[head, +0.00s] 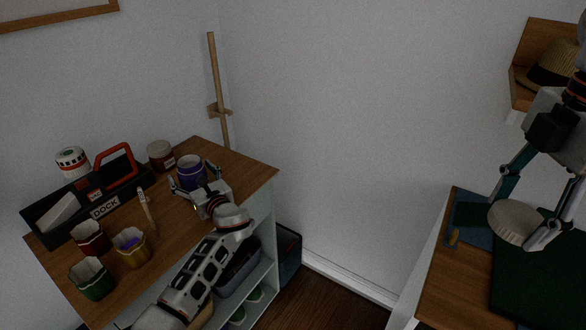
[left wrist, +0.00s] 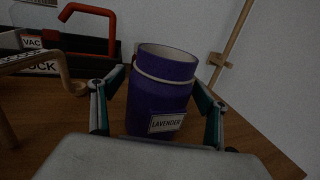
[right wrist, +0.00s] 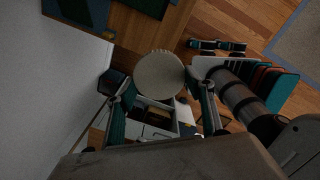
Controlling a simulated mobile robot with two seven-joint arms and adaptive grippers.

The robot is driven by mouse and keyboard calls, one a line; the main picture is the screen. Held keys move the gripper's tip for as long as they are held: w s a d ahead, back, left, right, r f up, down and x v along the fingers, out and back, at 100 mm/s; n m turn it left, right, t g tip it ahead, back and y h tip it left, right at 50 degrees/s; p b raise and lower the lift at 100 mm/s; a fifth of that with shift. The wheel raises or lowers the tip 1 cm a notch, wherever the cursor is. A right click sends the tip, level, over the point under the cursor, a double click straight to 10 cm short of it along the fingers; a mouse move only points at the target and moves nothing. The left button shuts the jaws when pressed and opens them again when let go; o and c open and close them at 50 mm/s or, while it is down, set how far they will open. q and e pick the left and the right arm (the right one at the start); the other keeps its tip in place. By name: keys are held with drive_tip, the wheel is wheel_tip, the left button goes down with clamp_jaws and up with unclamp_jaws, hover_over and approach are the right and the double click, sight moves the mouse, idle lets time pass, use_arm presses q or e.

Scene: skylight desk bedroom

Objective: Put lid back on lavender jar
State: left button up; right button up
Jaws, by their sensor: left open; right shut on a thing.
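The lavender jar (head: 190,168) is purple with a white band and stands upright on the wooden top of the shelf unit. In the left wrist view the jar (left wrist: 163,85) shows its LAVENDER label and its lidless, open top. My left gripper (head: 192,183) is open, with its fingers on either side of the jar. My right gripper (head: 525,222) is shut on a round cream lid (head: 514,222), held above the desk at the right. In the right wrist view the lid (right wrist: 160,73) sits between the fingertips.
A black DOCK caddy (head: 85,205) with a red handle, a red jar (head: 160,155) and small red, green and yellow cups (head: 131,247) stand on the shelf top (head: 178,233). A gap of floor separates it from the desk (head: 447,281).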

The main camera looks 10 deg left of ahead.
use_arm(q)
drive_tip(key=c, duration=1.3)
wheel_tip(320, 180, up, 20)
drive_tip(key=shift+r+p, duration=0.1)
drive_tip(key=shift+p, duration=0.65)
use_arm(e)
drive_tip(key=shift+r, duration=0.65)
use_arm(q)
drive_tip(key=o, duration=0.6)
drive_tip(key=shift+c, duration=0.2)
drive_tip(key=c, duration=1)
drive_tip(key=shift+o, duration=0.2)
